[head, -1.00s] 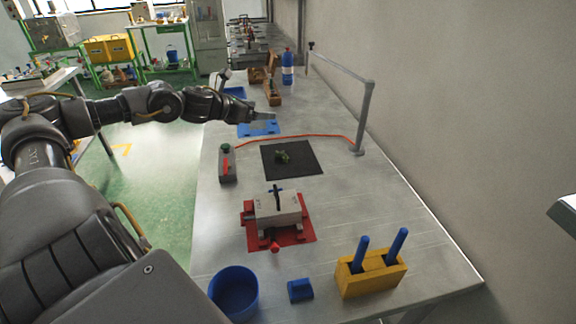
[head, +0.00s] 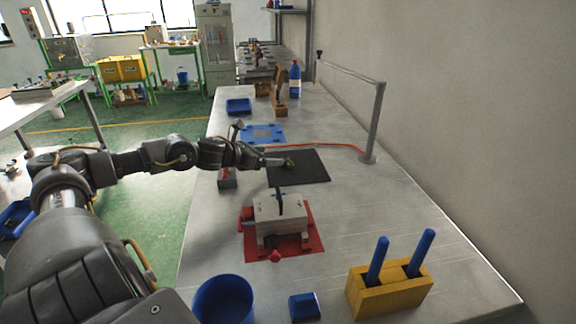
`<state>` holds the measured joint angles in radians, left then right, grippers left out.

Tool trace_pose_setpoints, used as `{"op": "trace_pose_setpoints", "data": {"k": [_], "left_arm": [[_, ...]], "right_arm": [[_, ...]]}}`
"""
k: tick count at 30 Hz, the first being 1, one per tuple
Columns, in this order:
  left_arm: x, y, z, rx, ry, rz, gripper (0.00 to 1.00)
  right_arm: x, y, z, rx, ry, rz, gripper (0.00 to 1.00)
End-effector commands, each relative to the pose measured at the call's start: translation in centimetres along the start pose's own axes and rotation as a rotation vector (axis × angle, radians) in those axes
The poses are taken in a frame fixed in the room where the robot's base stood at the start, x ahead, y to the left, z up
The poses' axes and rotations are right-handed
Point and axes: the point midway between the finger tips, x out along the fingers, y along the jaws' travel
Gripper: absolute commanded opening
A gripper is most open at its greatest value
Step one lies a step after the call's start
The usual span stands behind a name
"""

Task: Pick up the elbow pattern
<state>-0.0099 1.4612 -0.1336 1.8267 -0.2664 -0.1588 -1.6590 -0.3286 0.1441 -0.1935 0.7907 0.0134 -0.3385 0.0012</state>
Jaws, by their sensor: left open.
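The elbow pattern, a small dark green piece on the black mat (head: 312,172), is now almost wholly hidden by my left gripper; only a bit of it (head: 290,162) seems to show at the fingertips. My left gripper (head: 280,161) reaches in from the left, low over the mat's left part. It is open, with its fingers pointing right at the pattern. I cannot tell whether the fingers touch the pattern or stand around it. My right gripper is not in view.
A grey mould block (head: 280,214) on a red plate (head: 312,240) stands in front of the mat. A yellow holder (head: 390,292) with blue-handled tools, a blue bowl (head: 223,300) and a small blue block (head: 304,307) are nearer. A post (head: 375,125) rises at right.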

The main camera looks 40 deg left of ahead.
Motion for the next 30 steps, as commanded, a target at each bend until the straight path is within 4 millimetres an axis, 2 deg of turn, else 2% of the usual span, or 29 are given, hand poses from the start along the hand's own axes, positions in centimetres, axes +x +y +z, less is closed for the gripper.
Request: {"op": "trace_pose_setpoints", "data": {"k": [3, 10, 20, 30], "left_arm": [[1.1, -0.1, -2.5, -0.006, 0.000, -0.002, 0.81], [2.6, 0.1, -2.2, -0.002, -0.004, 0.003, 0.81], [3.2, 0.1, -2.3, 0.000, -0.002, 0.001, 0.81], [7.3, 0.0, -2.1, -0.003, -0.004, 0.000, 0.81]], "right_arm": [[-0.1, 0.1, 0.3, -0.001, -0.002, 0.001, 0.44], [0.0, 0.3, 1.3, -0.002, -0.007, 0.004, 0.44], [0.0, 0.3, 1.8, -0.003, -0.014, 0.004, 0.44], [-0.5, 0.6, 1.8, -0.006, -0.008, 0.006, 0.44]]}}
